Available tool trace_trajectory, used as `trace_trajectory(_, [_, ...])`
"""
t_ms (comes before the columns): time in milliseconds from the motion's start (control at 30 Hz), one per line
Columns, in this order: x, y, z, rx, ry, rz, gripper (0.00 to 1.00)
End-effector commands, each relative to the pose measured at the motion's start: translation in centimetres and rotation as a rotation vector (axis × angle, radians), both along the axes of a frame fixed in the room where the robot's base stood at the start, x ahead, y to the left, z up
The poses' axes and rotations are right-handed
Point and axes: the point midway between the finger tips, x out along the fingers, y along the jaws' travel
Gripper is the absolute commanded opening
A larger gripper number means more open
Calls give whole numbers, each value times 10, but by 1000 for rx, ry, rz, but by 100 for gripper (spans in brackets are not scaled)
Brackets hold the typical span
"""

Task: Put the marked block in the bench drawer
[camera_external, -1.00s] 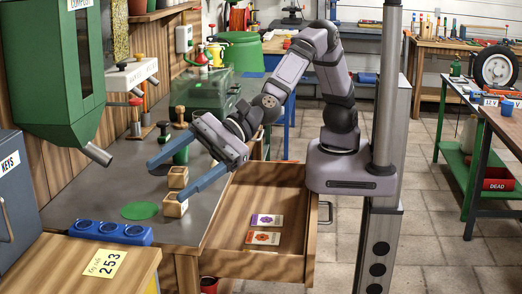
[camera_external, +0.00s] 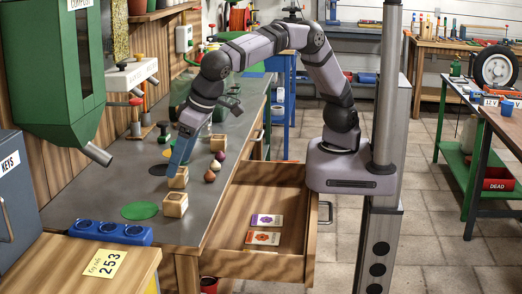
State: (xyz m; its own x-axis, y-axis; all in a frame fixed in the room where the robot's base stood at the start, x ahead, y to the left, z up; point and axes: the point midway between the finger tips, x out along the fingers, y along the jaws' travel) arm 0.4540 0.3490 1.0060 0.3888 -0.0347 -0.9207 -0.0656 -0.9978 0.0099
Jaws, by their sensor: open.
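The bench drawer (camera_external: 227,264) is pulled open to the right of the blocks, with two cards (camera_external: 265,229) inside.
Several round bulbs (camera_external: 210,176) lie on the bench right of my gripper. A green disc (camera_external: 140,211) and a dark disc (camera_external: 158,170) lie flat on the left. A blue holder (camera_external: 110,232) stands at the bench's near end. A green hopper spout (camera_external: 96,154) juts over the left side.

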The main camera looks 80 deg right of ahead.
Motion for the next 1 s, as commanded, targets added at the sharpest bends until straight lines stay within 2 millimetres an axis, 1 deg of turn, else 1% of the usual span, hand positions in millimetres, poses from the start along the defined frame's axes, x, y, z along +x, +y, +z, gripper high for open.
trace_trajectory(33, [-3, 1, -17, -2, 10, 0, 69])
trace_trajectory(200, [-3, 2, -43, 4, 9, 0, 69])
trace_trajectory(300, [-3, 3, -49, 8, 6, 0, 69])
trace_trajectory(467, [-2, 3, -53, 8, 8, -1, 69])
trace_trajectory(700, [5, 3, -69, 10, 8, -2, 69])
trace_trajectory(867, [6, 3, -71, 10, 8, -2, 69])
trace_trajectory(1000, [9, 2, -81, 8, 9, -1, 69])
